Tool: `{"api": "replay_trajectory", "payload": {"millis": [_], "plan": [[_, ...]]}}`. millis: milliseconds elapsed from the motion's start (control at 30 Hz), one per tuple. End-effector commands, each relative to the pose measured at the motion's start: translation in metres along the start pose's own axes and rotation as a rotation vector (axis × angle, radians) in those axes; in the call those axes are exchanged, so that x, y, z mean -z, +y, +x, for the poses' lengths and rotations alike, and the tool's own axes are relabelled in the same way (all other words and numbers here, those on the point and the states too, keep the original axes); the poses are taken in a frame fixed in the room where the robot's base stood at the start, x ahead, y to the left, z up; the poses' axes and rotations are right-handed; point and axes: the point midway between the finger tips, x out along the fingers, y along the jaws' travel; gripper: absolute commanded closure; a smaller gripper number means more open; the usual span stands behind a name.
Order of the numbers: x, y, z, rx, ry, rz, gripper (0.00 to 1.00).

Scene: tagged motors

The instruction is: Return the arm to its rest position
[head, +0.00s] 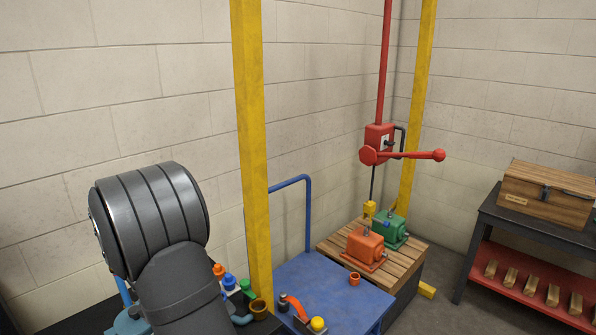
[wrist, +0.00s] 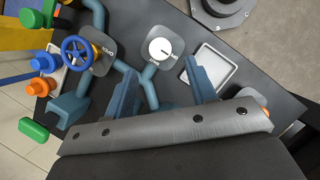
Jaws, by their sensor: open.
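My gripper (wrist: 160,70) shows in the wrist view with its two blue-grey fingers spread apart and nothing between them. Past the fingers are a round white gauge (wrist: 160,49) and blue-green pipes (wrist: 150,92) on a dark bench top. In the head view my thick dark arm fills the lower left, and the gripper itself is out of that view. An orange motor (head: 366,248) and a green motor (head: 390,231) sit upright on a wooden pallet (head: 407,262). A yellow hook block (head: 369,209) hangs just above the orange motor; whether they touch is unclear.
A blue valve wheel (wrist: 77,52) and a white tray (wrist: 212,70) flank the gauge. A yellow post (head: 252,150) rises close to my arm. A red hoist with a lever (head: 410,155) stands above the pallet. A blue cart (head: 335,290) and a wooden chest (head: 548,190) are farther right.

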Motion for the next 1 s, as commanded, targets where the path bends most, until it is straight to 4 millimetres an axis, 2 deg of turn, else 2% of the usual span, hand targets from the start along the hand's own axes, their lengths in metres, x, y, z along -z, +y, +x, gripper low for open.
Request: {"api": "replay_trajectory", "payload": {"millis": [100,500,567,600,1000], "plan": [[0.001,0.0,-0.026,-0.004,0.003,0.0,0.48],[0.001,0.0,-0.106,-0.003,0.003,0.0,0.48],[0.0,0.0,-0.114,-0.001,0.002,-0.001,0.48],[-0.001,-0.001,-0.099,0.004,-0.004,-0.001,0.48],[-0.001,-0.001,-0.017,0.004,-0.003,-0.001,0.48]]}}
